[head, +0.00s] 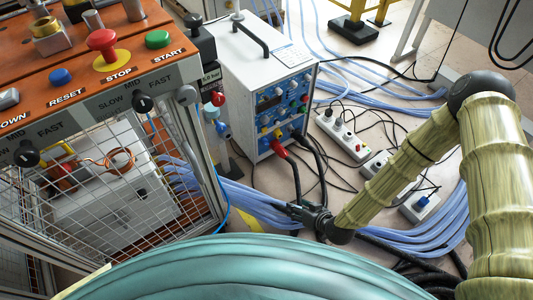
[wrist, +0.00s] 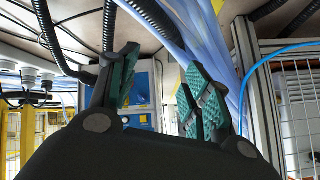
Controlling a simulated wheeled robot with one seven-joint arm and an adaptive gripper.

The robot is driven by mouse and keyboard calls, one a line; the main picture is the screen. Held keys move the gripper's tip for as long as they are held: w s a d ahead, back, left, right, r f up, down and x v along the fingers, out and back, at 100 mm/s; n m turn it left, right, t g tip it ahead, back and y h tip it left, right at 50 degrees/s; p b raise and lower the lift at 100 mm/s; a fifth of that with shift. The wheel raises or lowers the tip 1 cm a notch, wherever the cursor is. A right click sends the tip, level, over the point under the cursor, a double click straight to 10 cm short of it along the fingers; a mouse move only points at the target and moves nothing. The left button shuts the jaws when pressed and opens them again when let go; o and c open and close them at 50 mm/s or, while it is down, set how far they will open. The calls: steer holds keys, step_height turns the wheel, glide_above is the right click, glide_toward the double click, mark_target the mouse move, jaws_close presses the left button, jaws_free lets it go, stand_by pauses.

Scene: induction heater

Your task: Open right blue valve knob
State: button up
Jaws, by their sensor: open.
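A blue valve knob (head: 222,130) shows in the head view on the pipework between the orange-topped cabinet and the white power unit. A red valve knob (head: 217,99) sits just above it. My gripper (head: 291,209) is low and to the right of the blue knob, well apart from it, beside the dark cables in front of the power unit. In the wrist view its two green-padded fingers (wrist: 160,72) stand apart with nothing held between them. I cannot make out the blue valve knob in the wrist view. Whether the valve is open or shut is too small to tell.
The white power unit (head: 262,80) with a blue panel stands behind my gripper. Thick black cables (head: 315,160) and bundled light-blue hoses (head: 245,200) run close around it. The caged cabinet (head: 110,190) is at left. Power strips (head: 342,137) lie on the floor at right.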

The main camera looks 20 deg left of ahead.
steer(key=w+a+f+n+t+y+b, duration=0.25)
steer(key=w+a+b, duration=0.35)
steer(key=w+a, duration=0.3)
steer(key=n+t+y+b, duration=0.3)
steer(key=t+y+b, duration=0.1)
steer(key=b, duration=0.1)
glide_toward(267, 144)
steer(key=shift+g+h, duration=0.25)
steer(key=shift+b+x, duration=2.3)
steer(key=shift+x, duration=2.65)
steer(key=shift+r, duration=0.15)
steer(key=shift+c, duration=0.5)
steer(key=shift+m, duration=0.25)
steer(key=c, duration=0.9)
